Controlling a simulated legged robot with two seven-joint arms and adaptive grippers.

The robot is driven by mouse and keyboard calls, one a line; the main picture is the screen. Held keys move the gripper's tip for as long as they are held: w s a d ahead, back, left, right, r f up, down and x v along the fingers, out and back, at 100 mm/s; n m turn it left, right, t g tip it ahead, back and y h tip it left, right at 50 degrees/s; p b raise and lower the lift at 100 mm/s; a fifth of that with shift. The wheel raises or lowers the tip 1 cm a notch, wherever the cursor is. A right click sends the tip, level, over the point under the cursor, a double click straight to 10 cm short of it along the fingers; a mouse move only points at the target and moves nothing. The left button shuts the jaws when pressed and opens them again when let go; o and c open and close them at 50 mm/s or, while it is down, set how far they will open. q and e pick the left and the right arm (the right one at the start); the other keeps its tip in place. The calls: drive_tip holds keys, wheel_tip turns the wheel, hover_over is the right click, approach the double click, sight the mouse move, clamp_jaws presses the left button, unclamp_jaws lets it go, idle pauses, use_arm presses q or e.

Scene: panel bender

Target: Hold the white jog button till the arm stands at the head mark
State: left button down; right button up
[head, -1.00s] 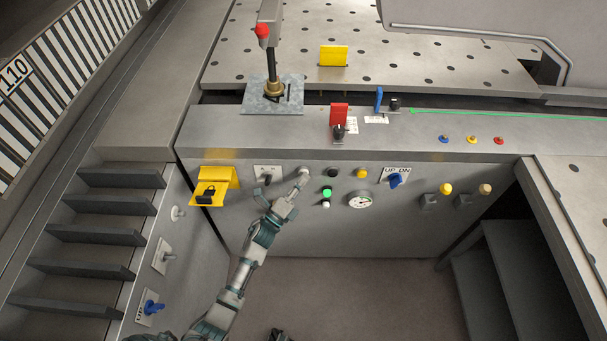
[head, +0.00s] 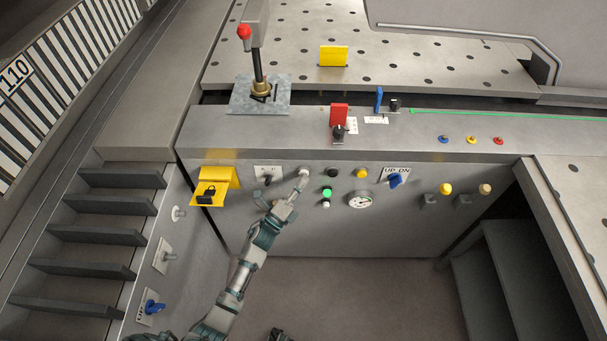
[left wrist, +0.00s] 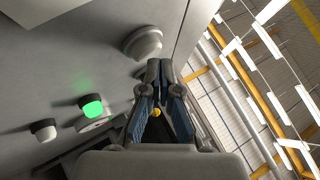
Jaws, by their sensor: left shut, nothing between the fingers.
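The white jog button (head: 304,171) is on the upper front panel. In the left wrist view, it is a pale round cap (left wrist: 143,42). My left gripper (head: 298,184) is shut and empty, its tips at the button's lower edge; they appear to touch it, but how far it is pressed cannot be told. The left wrist view shows both fingers together (left wrist: 160,64). The arm (head: 257,66), a dark rod with a red knob and brass collar, stands by a grey plate at the left end of the bed. I cannot tell which mark is the head mark.
A lit green lamp (head: 327,191), black button (head: 333,173), yellow button (head: 362,173) and gauge (head: 360,200) sit right of the button.

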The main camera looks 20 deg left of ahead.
use_arm(q)
drive_tip(key=shift+s, duration=0.45)
drive_tip(key=shift+d, duration=0.1)
drive_tip(key=s, duration=0.2)
drive_tip(key=s+d+p, duration=0.1)
drive_tip(key=s, duration=0.2)
drive_tip(key=shift+d+p, duration=0.15)
drive_tip(key=shift+p, duration=0.15)
drive_tip(key=shift+w, duration=0.1)
idle(0.5)
